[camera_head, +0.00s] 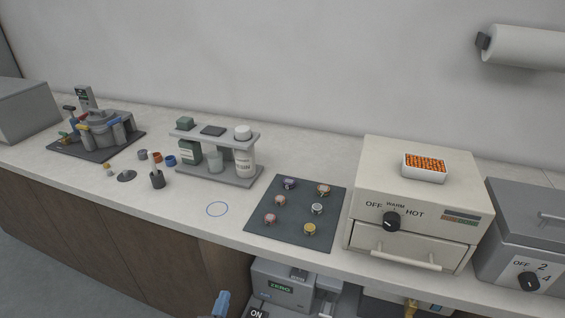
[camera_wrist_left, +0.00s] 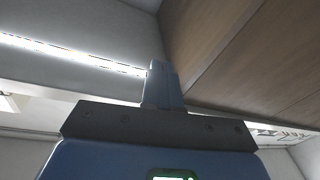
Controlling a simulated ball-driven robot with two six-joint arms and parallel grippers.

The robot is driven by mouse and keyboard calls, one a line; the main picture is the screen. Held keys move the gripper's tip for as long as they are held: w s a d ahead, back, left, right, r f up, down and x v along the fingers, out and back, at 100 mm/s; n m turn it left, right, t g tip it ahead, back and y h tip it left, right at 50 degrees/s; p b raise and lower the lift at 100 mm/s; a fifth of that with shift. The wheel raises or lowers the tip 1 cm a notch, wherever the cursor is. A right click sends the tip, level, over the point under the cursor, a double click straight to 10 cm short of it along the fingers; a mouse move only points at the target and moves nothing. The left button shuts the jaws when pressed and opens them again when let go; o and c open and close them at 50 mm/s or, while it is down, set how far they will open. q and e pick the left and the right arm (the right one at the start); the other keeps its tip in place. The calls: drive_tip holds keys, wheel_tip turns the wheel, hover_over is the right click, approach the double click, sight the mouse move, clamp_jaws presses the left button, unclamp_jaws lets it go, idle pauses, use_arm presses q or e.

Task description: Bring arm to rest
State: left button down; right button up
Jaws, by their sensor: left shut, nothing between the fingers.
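My left gripper (camera_head: 222,299) shows at the bottom edge of the head view, below the front edge of the counter (camera_head: 225,245). Only its blue fingertips are in the picture, and they touch no object. In the left wrist view its blue fingers (camera_wrist_left: 162,85) are together, with nothing between them. Behind them are a wooden panel and a pale ceiling. My right gripper is not to be seen in either view.
The counter carries a mounting press (camera_head: 105,128) at left, a bottle rack (camera_head: 222,180), a dark mat (camera_head: 270,220) with several small round pieces, and a cream oven (camera_head: 420,200) with an orange-filled tray (camera_head: 405,175). A ZERO-marked device (camera_head: 265,275) stands below the counter edge.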

use_arm(q)
drive_tip(key=s+a+r+y+p, duration=0.1)
drive_tip(key=s+r+p, duration=0.3)
drive_tip(key=s+r, duration=0.7)
drive_tip(key=s+a+r+m+g+y+p, duration=0.1)
drive_tip(key=s+a+r+p, duration=0.3)
drive_tip(key=s+r, duration=0.8)
drive_tip(key=shift+s+y+p, duration=0.35)
drive_tip(key=shift+y+p, duration=0.05)
drive_tip(key=shift+y, duration=0.3)
